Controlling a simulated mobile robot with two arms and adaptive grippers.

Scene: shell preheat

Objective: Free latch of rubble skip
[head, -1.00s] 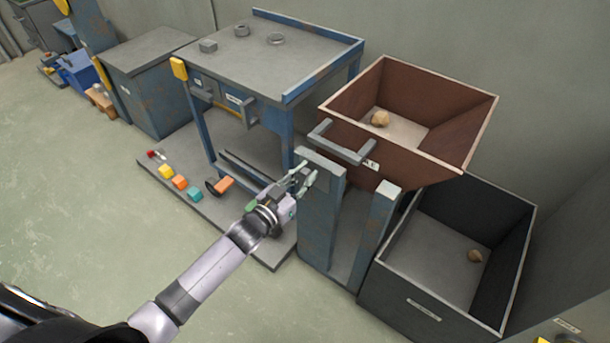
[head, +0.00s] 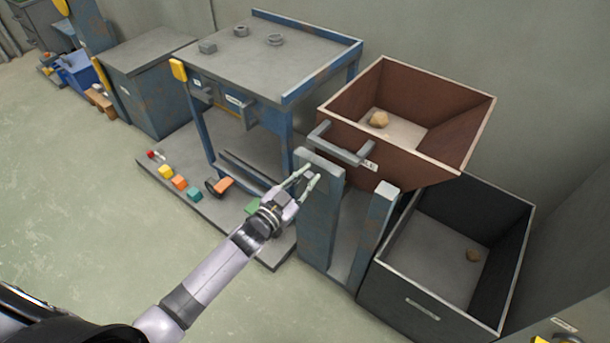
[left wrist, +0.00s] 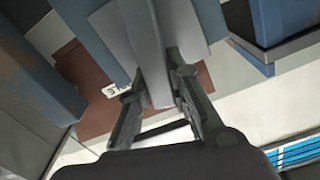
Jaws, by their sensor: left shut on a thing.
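The rubble skip (head: 435,142) is a brown open bin tilted on a blue-grey stand, with a grey bar handle (head: 342,150) on its near side. My left gripper (head: 309,176) is at the top of the stand's left post (head: 320,215), below the handle. In the left wrist view my left gripper (left wrist: 157,82) has its fingers on both sides of a grey bar, which I take for the latch (left wrist: 147,45), and is shut on it. The fingers hide most of the latch in the head view. My right gripper is not in view.
A dark open bin (head: 376,298) stands below and right of the skip, with a stone (head: 473,256) inside. Another stone (head: 379,119) lies in the skip. A blue workbench (head: 270,58) stands to the left. The floor at left is clear.

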